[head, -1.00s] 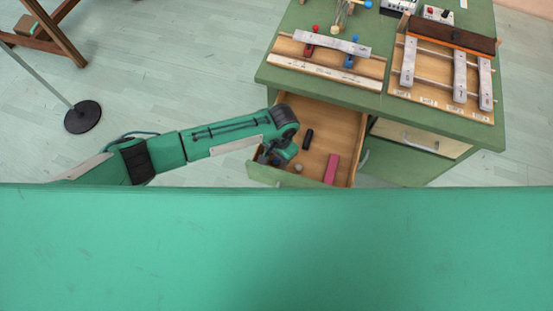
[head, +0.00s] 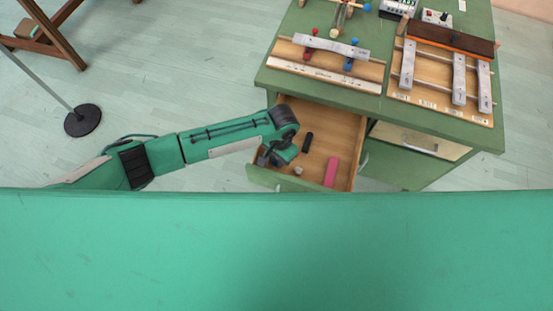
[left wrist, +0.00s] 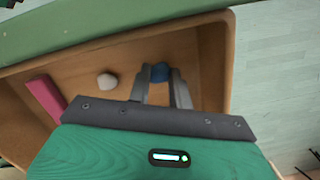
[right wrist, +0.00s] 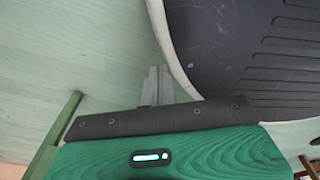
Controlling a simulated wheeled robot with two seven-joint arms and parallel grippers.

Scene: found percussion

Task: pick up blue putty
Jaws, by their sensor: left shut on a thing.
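The blue putty (left wrist: 160,72) is a small blue lump seen in the left wrist view, between the tips of my left gripper (left wrist: 160,78). The two fingers are closed on its sides, low in the open drawer. In the head view my left gripper (head: 268,158) is at the front left of the drawer, and the putty is hidden there by the hand. My right gripper (right wrist: 155,85) shows only in the right wrist view, its fingers together with nothing between them.
The open wooden drawer (head: 345,125) also holds a whitish lump (left wrist: 107,80), a pink block (head: 332,172) and a black piece (head: 308,142). The green desk top (head: 375,105) above it carries bar instruments. A stand's round base (head: 83,120) is on the floor at left.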

